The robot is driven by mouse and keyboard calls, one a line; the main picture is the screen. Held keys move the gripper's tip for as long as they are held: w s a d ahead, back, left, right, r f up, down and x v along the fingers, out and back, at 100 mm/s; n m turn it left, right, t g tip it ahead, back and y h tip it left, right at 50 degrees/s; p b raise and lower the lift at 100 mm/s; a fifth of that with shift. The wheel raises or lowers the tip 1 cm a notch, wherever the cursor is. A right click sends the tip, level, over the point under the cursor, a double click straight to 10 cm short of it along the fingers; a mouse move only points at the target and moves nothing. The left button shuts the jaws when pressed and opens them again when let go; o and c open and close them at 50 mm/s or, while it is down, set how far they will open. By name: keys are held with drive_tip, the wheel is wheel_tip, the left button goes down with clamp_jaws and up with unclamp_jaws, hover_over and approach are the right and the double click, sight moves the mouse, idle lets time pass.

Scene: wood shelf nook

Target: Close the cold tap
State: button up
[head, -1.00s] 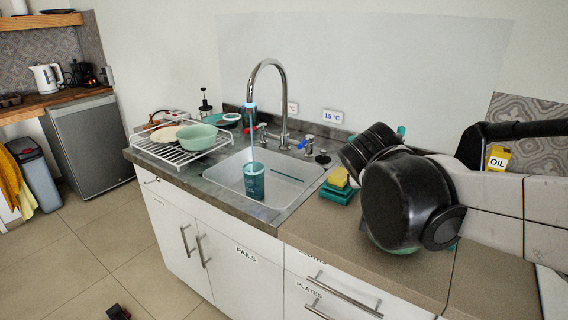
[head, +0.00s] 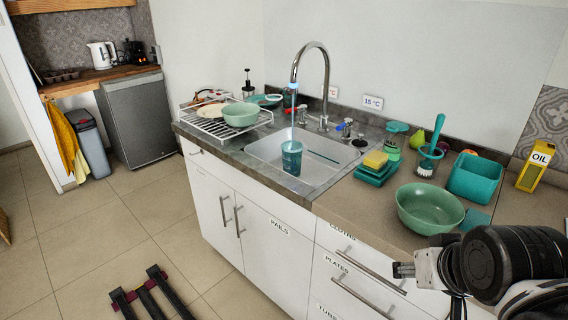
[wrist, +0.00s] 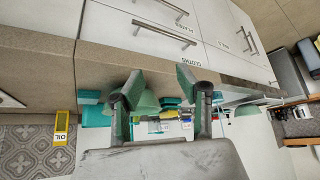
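The cold tap (head: 346,127), a small metal handle with a blue mark, stands right of the tall chrome spout (head: 326,85) behind the sink (head: 260,150). The other tap (head: 302,114) stands left of the spout. Bluish water runs from the spout into a teal cup (head: 291,160) in the sink. My gripper (wrist: 160,95) is open in the wrist view, its two fingers apart with nothing held between them.
On the counter right of the sink are a yellow sponge (head: 375,159), a green bowl (head: 430,208), a brush (head: 432,150), a teal bin (head: 474,177) and an oil container (head: 535,166). A dish rack (head: 222,125) stands left of the sink.

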sight(350, 124)
drive_tip(key=shift+c, duration=0.3)
